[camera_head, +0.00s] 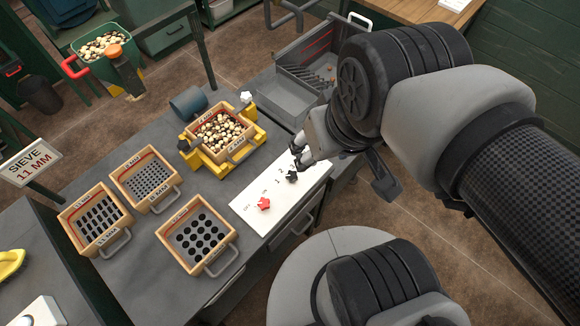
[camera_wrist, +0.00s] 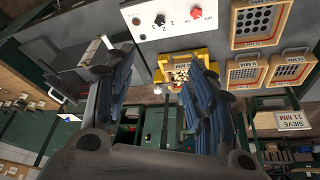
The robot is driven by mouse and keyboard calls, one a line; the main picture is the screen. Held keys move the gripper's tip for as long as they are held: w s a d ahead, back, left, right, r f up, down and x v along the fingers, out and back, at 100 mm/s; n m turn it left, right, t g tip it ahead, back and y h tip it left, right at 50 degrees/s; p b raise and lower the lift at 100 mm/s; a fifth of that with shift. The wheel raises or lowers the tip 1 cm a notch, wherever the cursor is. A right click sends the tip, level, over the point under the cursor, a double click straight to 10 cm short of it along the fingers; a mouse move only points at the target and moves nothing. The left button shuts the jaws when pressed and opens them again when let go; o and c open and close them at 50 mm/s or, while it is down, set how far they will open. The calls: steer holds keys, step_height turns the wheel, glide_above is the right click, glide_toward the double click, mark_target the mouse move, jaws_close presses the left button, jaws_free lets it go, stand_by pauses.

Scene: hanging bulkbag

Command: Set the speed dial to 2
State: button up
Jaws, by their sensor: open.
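The speed dial is a black knob (camera_head: 291,177) on the white control panel (camera_head: 283,195), with the digits 1 and 2 printed near it. Its pointer setting is too small to read. It also shows near the top of the wrist view (camera_wrist: 160,20). A red knob (camera_head: 264,204) sits on the same panel, nearer the sieve trays. My gripper (camera_head: 300,155) is open and empty. In the head view its fingertips appear just beyond the black dial, and I see no clear contact. In the wrist view both fingers (camera_wrist: 150,60) are spread below the dial.
A yellow shaker (camera_head: 245,147) holds a wooden sieve tray (camera_head: 222,157) full of beans beside the panel. Several empty sieve trays stand left on the grey bench. A grey metal bin (camera_head: 285,98) stands behind my gripper. The panel surface around the knobs is clear.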

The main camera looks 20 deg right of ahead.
steer(key=w+f+n+g, duration=0.2)
steer(key=w+f, duration=0.4)
steer(key=w, duration=0.3)
steer(key=n+g+b, duration=0.1)
steer(key=n+g, duration=0.1)
steer(key=n, duration=0.1)
glide_above(291, 174)
step_height(291, 174, down, 13)
step_height(291, 174, down, 16)
steer(key=b, duration=0.5)
steer(key=shift+f+b, duration=0.25)
steer(key=shift+b, duration=0.1)
steer(key=shift+c, duration=0.2)
steer(key=c, duration=1)
